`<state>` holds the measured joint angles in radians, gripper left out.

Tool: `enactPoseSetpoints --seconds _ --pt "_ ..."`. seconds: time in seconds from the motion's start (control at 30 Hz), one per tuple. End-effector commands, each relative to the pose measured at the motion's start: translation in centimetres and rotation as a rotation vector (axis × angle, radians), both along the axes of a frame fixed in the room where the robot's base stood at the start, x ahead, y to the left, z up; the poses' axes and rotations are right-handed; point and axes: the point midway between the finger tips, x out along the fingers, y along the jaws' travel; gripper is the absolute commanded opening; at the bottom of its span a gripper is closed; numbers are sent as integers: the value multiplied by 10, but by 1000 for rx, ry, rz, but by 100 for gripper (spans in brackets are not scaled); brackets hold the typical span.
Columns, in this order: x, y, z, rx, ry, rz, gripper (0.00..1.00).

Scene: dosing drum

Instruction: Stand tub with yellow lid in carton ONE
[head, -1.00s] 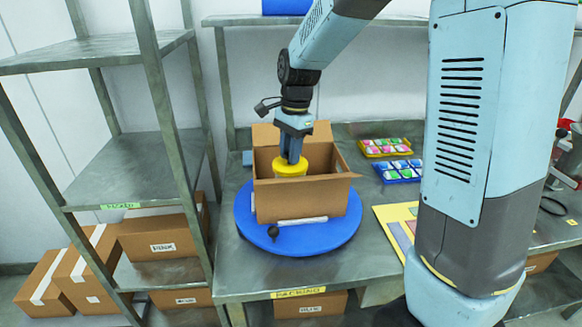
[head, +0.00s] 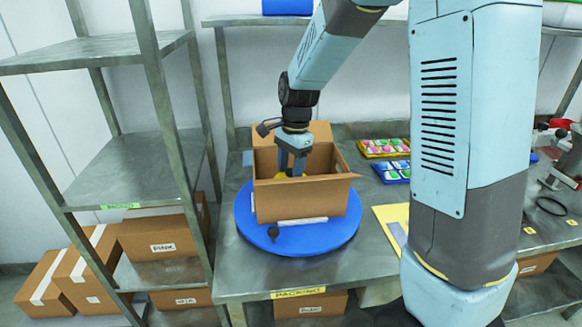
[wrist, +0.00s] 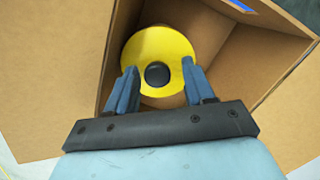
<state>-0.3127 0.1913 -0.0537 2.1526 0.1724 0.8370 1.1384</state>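The tub with the yellow lid is inside the open brown carton (head: 305,200). In the wrist view its round yellow lid (wrist: 160,46) faces up with a dark knob in the middle. The tub's body is hidden by the lid and the carton walls. In the head view only a little yellow (head: 281,175) shows over the rim. My gripper (head: 291,170) points down into the carton mouth. In the wrist view its two fingers (wrist: 160,68) stand apart on either side of the knob, clear of it. No number is readable on this carton.
The carton stands on a blue round turntable (head: 250,225) with a small dark knob at its front, on a grey metal bench. Its flaps stand open. Blue and yellow trays (head: 397,171) lie to the right. A metal shelf (head: 165,120) rises close on the left.

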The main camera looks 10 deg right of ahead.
Motion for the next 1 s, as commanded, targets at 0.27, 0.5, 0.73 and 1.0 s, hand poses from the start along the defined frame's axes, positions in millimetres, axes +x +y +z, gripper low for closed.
enactPoseSetpoints --seconds 0.27,0.5,0.73,1.0 --pt "0 0 2 1 -1 1 52" --pt "2 -3 31 1 -5 1 52" --pt "5 -7 76 1 -4 1 52" --pt "7 -11 112 0 -2 1 52"
